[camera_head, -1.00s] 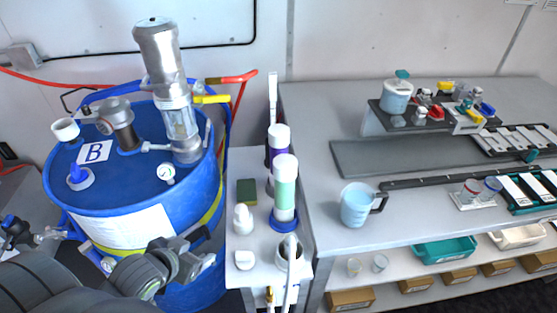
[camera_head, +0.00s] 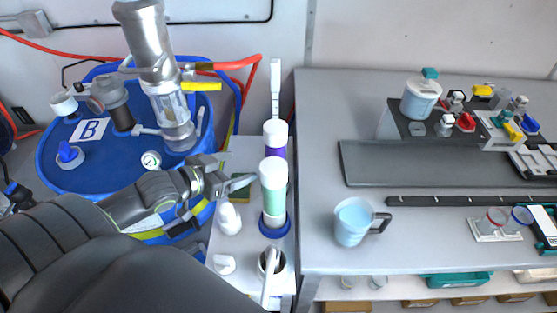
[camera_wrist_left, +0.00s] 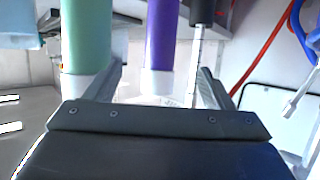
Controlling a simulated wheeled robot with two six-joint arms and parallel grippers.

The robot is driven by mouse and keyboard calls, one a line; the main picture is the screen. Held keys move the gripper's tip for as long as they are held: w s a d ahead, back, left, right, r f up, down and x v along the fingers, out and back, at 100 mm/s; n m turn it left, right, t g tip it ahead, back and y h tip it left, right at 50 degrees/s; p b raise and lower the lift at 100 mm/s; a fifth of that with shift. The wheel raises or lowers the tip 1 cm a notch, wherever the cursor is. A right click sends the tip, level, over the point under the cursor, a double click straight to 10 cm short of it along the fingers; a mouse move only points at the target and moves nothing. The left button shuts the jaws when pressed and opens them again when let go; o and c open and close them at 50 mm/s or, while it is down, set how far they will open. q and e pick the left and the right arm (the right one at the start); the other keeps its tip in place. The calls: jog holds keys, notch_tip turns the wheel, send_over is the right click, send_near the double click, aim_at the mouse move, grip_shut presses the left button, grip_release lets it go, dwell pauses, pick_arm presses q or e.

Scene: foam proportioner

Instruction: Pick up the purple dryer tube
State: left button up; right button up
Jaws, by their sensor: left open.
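The purple dryer tube (camera_head: 279,152) stands upright on the narrow shelf, behind a green tube (camera_head: 273,190). Its white cap and a short purple stretch show in the head view; the green tube hides its lower part. In the left wrist view the purple tube (camera_wrist_left: 161,38) is between the two finger directions, ahead of the jaws. The green tube (camera_wrist_left: 87,38) is close by the left-hand finger in that view. My left gripper (camera_head: 240,176) is open and empty, just left of the tubes in the head view. My right gripper is not in view.
A blue drum (camera_head: 62,170) with a metal pump (camera_head: 158,75) stands on the left. A bench (camera_head: 320,180) with a beaker (camera_head: 353,222) lies to the right.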

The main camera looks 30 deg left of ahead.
pick_arm(q)
jog(key=x, duration=1.4)
jog(key=shift+f+p, duration=0.2)
jog(key=shift+p, duration=0.2)
jog(key=shift+w+d+f, duration=0.1)
jog(key=shift+w+f, duration=0.15)
jog(key=shift+w, duration=0.15)
jog(key=c, duration=1.4)
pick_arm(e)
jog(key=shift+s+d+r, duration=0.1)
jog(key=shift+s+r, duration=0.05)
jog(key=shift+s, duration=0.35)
